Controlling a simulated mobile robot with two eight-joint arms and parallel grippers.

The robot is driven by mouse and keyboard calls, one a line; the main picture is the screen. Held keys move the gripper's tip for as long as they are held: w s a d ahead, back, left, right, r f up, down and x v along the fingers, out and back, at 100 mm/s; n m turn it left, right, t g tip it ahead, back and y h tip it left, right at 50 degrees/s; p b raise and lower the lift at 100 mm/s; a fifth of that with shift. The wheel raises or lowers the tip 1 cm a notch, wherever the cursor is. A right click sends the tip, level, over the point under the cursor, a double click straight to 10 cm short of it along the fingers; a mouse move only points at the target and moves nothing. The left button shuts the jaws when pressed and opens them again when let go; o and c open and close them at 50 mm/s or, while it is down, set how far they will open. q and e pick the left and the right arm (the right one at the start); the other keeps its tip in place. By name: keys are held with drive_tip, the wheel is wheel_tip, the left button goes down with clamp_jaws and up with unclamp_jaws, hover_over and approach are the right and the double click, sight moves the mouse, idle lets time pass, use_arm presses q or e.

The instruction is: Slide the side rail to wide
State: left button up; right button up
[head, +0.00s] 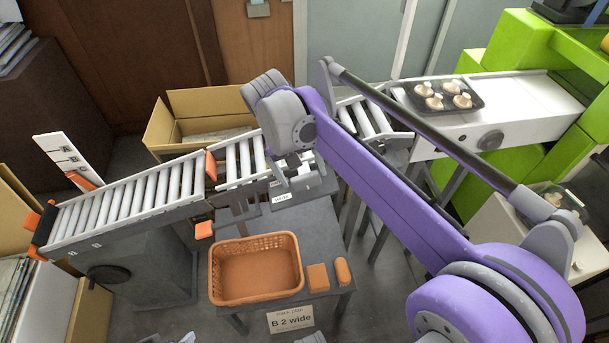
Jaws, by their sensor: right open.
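My right gripper (300,184) is open, its fingers pointing down by the near side of the roller conveyor's middle section (240,160). It hangs over a small grey slide mount (306,189) with a white label reading "wide" (283,198). The gripper covers much of this mount, so I cannot tell whether it touches it. The side rail itself is hard to make out behind the gripper and purple arm. A plan card (291,320) on the table front reads "B 2 wide".
A grey table (318,235) holds an orange basket (256,298) and two small orange blocks (318,277). A black tray of mushrooms (420,106) sits on the white belt (510,105) at the right. An open cardboard box (165,128) stands behind the conveyor.

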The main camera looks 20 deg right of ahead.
use_arm(q)
wheel_tip(320, 180, up, 2)
drive_tip(key=shift+r+p, duration=0.2)
drive_tip(key=shift+p, duration=0.65)
use_arm(e)
drive_tip(key=v, duration=0.8)
drive_tip(key=shift+r, duration=0.25)
drive_tip(key=shift+s+a+f, duration=0.1)
drive_tip(key=shift+s, duration=0.05)
drive_tip(key=s+f+n+t+y, duration=0.3)
drive_tip(key=s+f+t, duration=0.3)
drive_tip(key=s+f, duration=1.35)
use_arm(q)
wheel_tip(320, 180, up, 15)
drive_tip(key=w+p, duration=0.2)
drive_tip(key=p, duration=1.1)
drive_tip(key=shift+t+p, duration=0.35)
drive_tip(key=shift+t, duration=0.05)
use_arm(e)
wheel_tip(320, 180, up, 16)
drive_tip(key=w, duration=0.1)
drive_tip(key=shift+w+a, duration=0.2)
drive_tip(key=shift+w, duration=0.2)
use_arm(q)
drive_tip(key=shift+s+r, duration=0.1)
use_arm(e)
drive_tip(key=shift+s+r, duration=0.1)
drive_tip(key=shift+s, duration=0.1)
drive_tip(key=shift+w, duration=0.1)
